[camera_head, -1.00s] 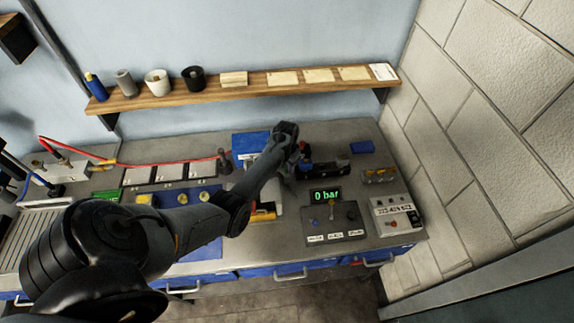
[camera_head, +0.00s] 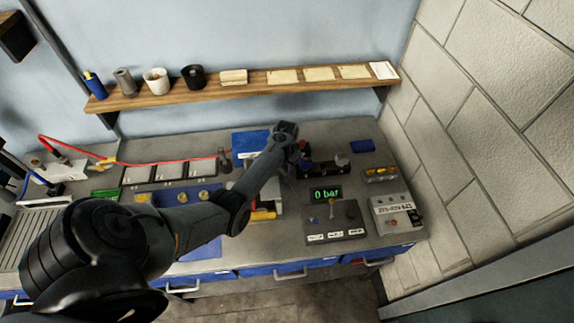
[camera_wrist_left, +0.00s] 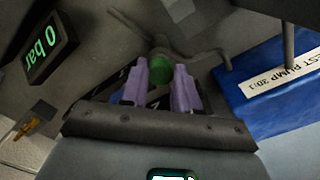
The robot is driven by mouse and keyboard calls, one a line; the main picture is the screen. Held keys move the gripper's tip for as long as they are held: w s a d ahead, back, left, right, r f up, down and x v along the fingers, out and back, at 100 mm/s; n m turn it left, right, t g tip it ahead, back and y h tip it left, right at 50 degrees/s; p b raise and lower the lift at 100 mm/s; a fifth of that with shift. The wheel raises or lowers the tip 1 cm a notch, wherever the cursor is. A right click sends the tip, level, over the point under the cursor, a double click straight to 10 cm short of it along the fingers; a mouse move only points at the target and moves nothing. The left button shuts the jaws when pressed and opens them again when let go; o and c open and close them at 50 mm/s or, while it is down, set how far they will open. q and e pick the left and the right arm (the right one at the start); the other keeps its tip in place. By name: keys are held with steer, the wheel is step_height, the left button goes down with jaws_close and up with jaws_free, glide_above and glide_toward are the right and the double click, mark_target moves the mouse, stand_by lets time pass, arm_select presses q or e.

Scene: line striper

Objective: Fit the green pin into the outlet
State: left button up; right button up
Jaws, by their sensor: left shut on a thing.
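The green pin (camera_wrist_left: 158,69) shows as a rounded green end between the two lilac fingers of my left gripper (camera_wrist_left: 160,82) in the left wrist view. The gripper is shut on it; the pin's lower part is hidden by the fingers. In the head view my left gripper (camera_head: 303,158) is over the bench, beside a dark fixture (camera_head: 322,168), and my arm hides much of it. I cannot clearly make out the outlet; a grey metal part with a thin bent rod (camera_wrist_left: 180,48) lies just beyond the pin. My right gripper is not in view.
A blue box labelled as a pump (camera_wrist_left: 268,92) stands right of the gripper in the left wrist view. A "0 bar" display (camera_head: 326,194) sits in front of the gripper. A switch box (camera_head: 396,214) stands at the right bench end. A wooden shelf (camera_head: 215,94) runs behind.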

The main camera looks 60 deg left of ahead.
arm_select(q)
steer(key=shift+f, duration=0.45)
steer(key=o, duration=1.4)
steer(key=shift+r, duration=0.35)
step_height(320, 180, up, 6)
steer(key=p, duration=0.7)
steer(key=shift+r, duration=0.15)
steer(key=shift+s, duration=0.15)
